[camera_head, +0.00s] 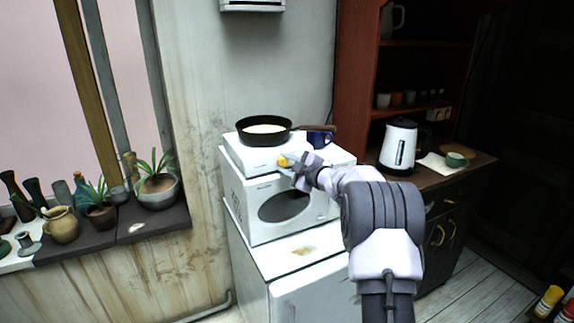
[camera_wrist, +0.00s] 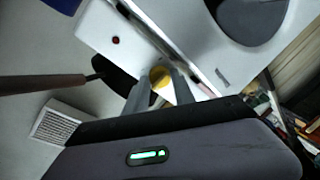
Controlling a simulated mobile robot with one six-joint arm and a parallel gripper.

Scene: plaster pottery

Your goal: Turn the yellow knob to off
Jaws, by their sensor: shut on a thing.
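The yellow knob (camera_head: 283,161) is on the front of a white hot plate (camera_head: 240,155) that stands on a white oven-like box. My gripper (camera_head: 287,162) is at the knob, its fingers shut on it. In the wrist view the yellow knob (camera_wrist: 159,75) shows between the two grey fingers (camera_wrist: 160,88), partly hidden by them. A small red dot (camera_wrist: 115,40) shows on the white hot plate in the wrist view. The knob's pointer and markings cannot be made out.
A black pan (camera_head: 263,130) with white contents sits on the hot plate, its handle pointing right. A blue mug (camera_head: 320,139) stands close behind my gripper. A white kettle (camera_head: 399,147) is on the cabinet at right. Potted plants (camera_head: 157,186) line the sill at left.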

